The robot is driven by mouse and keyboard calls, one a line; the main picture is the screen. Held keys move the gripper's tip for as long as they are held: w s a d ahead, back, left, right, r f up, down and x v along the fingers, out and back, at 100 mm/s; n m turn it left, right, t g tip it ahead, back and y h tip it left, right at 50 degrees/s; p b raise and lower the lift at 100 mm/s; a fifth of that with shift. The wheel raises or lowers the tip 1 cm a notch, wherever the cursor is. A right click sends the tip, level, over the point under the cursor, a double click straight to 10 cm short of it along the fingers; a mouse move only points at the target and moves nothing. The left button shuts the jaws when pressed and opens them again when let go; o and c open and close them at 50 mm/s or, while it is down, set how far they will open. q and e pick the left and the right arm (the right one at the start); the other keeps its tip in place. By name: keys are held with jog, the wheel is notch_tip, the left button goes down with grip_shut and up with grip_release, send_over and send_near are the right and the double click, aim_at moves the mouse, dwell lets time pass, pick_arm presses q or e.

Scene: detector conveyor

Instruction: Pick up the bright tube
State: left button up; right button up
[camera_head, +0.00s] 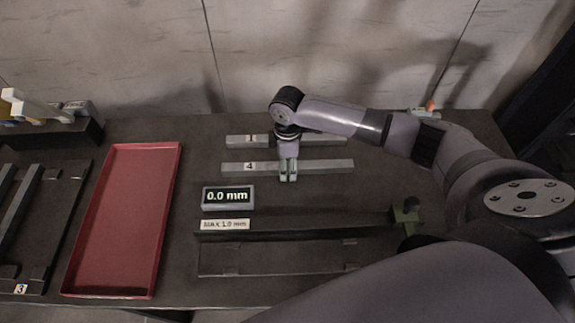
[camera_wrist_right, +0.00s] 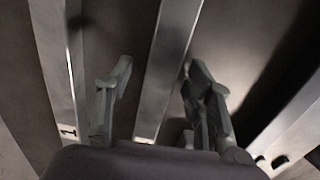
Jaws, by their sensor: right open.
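Two grey metal tubes lie one behind the other at the table's middle. The front tube (camera_head: 325,166) has a label 4 and the rear tube (camera_head: 326,139) a label 1. I cannot tell clearly which is the bright one. My right gripper (camera_head: 288,178) is open, pointing down at tube 4, hiding a short part of it. In the right wrist view the fingers of the gripper (camera_wrist_right: 163,90) stand apart on either side of tube 4 (camera_wrist_right: 168,60). Tube 1 (camera_wrist_right: 56,60) lies to the left there, outside the fingers. My left gripper is not in view.
A red tray (camera_head: 124,220) lies left of the tubes. A display (camera_head: 228,197) reads 0.0 mm, in front of tube 4. A long dark fixture (camera_head: 310,227) labelled MAX 1.0 mm lies nearer me. A dark rack (camera_head: 50,235) stands at far left. A wall closes off the back.

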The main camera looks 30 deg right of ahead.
jog(key=shift+f, duration=0.15)
grip_shut()
dwell(0.5)
dwell(0.4)
